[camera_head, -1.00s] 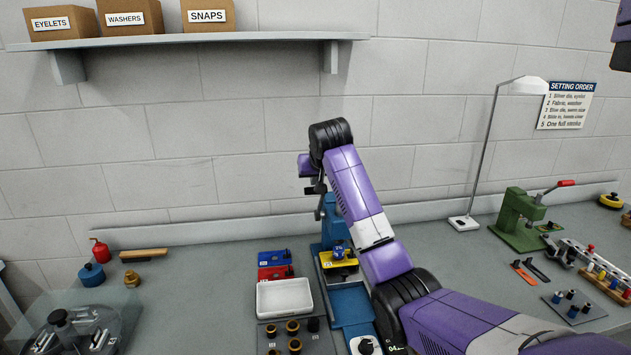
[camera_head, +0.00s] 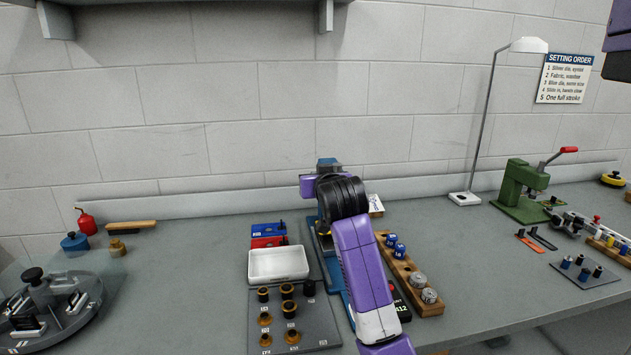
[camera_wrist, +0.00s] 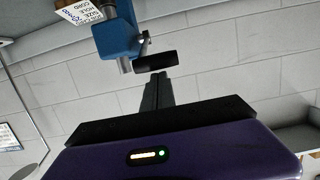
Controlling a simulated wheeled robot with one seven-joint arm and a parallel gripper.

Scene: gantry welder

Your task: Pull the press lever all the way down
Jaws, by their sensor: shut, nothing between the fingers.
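The blue press stands on the bench against the wall; in the head view only its top (camera_head: 328,162) and a little of its base show past my arm. In the wrist view its blue head (camera_wrist: 118,38) is at the top, with a short metal arm and a black lever grip (camera_wrist: 156,62) lying roughly level. My gripper (camera_wrist: 158,76) is shut and empty, with its fingertips right at the black grip in the picture; I cannot tell whether they touch. In the head view my wrist hides the fingers and the lever.
A white tray (camera_head: 278,278), red and blue bins, and a grey plate of brass dies (camera_head: 325,325) lie left of the press. A wooden rack (camera_head: 432,308) stands close on the right. A green press (camera_head: 520,190) with a red-handled lever is farther right.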

